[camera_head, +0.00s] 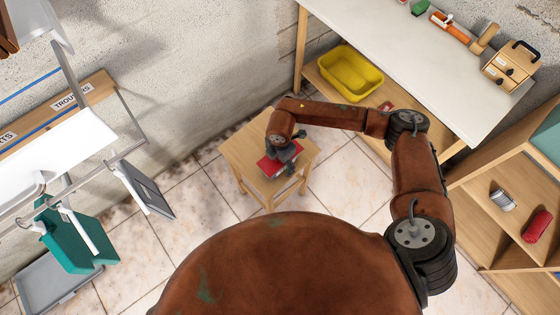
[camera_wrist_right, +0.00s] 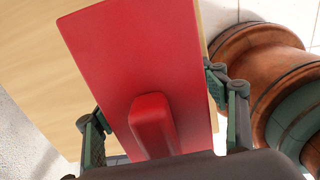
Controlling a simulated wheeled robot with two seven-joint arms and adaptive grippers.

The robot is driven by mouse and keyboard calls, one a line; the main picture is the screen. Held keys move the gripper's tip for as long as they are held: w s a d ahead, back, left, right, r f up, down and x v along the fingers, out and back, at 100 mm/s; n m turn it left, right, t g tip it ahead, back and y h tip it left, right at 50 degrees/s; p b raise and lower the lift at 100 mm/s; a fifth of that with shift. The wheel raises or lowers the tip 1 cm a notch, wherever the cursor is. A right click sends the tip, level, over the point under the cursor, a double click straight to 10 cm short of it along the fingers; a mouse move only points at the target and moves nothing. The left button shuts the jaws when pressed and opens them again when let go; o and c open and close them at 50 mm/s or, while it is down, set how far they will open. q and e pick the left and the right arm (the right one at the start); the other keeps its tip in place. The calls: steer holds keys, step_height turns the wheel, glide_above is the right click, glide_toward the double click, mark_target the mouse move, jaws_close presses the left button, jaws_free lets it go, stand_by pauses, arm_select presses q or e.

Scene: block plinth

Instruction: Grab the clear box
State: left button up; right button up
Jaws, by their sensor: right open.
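I cannot make out a clear box in either view. A red flat block with a raised red grip (camera_head: 270,167) lies on a small wooden stool (camera_head: 240,152). The red block (camera_wrist_right: 130,55) fills the middle of the right wrist view, its raised part facing my palm. My right gripper (camera_head: 288,157) is just over the block. In the wrist view my right gripper (camera_wrist_right: 162,122) is open, one finger on each side of the raised part, and does not appear to be closed on it. My left gripper is not in view.
A yellow tub (camera_head: 350,73) sits on the shelf under a white-topped workbench (camera_head: 390,40). A wooden shelf unit (camera_head: 480,215) stands at right with a red item (camera_head: 537,226). A rack with a teal item (camera_head: 75,240) is at left. Tiled floor surrounds the stool.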

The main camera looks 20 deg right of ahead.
steer(key=shift+r, duration=0.1)
steer(key=shift+c, duration=0.2)
steer(key=c, duration=1.3)
steer(key=shift+r, duration=0.1)
